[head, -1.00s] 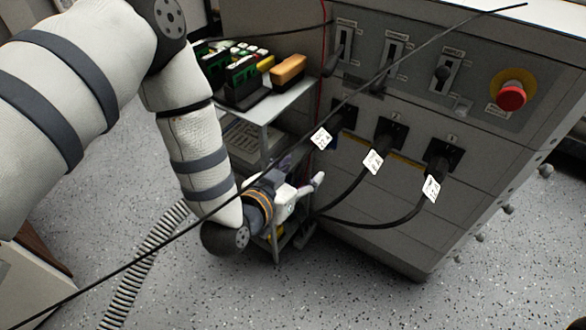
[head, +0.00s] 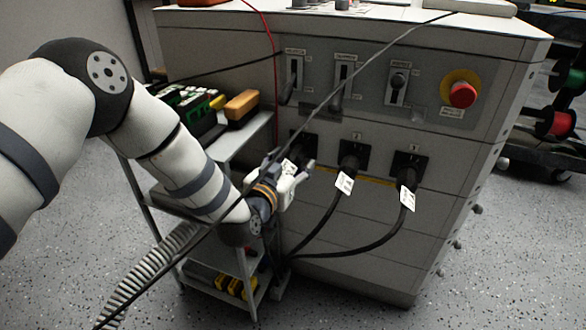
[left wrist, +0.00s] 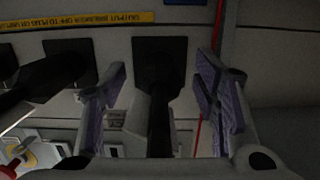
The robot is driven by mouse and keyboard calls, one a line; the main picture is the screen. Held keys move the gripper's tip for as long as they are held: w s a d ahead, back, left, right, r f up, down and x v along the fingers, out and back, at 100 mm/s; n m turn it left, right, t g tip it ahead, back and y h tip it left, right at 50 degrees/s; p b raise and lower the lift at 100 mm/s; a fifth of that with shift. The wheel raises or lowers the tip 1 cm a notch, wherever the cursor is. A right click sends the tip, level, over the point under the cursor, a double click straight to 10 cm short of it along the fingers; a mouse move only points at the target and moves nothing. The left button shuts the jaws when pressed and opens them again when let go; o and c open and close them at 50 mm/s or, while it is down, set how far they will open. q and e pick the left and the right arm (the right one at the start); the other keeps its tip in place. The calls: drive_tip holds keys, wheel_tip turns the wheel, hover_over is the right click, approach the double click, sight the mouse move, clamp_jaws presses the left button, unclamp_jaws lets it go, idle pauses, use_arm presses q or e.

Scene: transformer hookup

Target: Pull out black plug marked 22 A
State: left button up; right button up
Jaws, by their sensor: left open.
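Three black plugs sit in a row of black sockets on the grey cabinet: a left one (head: 303,146), a middle one (head: 349,160) and a right one (head: 408,170). Each has a white tag whose marking is too small to read. My left gripper (head: 294,178) is open in front of the left plug and partly hides it. In the left wrist view, which is upside down, a black plug (left wrist: 160,105) with its socket plate (left wrist: 160,62) lies between my open, purple-padded fingers (left wrist: 162,90). I cannot tell whether they touch it. My right gripper is not in view.
A metal cart (head: 252,130) with green-and-black and orange items stands close left of the cabinet (head: 350,235). Levers and a red stop button (head: 463,94) are above the plugs. A long black cable (head: 372,58) crosses in front. Plug cables hang below.

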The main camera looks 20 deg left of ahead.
use_arm(q)
drive_tip(key=shift+w, duration=0.4)
clamp_jaws()
drive_tip(key=n, duration=0.3)
drive_tip(key=shift+h, duration=0.3)
drive_tip(key=c, duration=0.7)
unclamp_jaws()
drive_tip(key=shift+n+h, duration=0.3)
drive_tip(key=shift+n, duration=0.5)
drive_tip(key=shift+d, duration=0.1)
clamp_jaws()
drive_tip(key=shift+s+p, duration=1.25)
drive_tip(key=shift+s, duration=0.5)
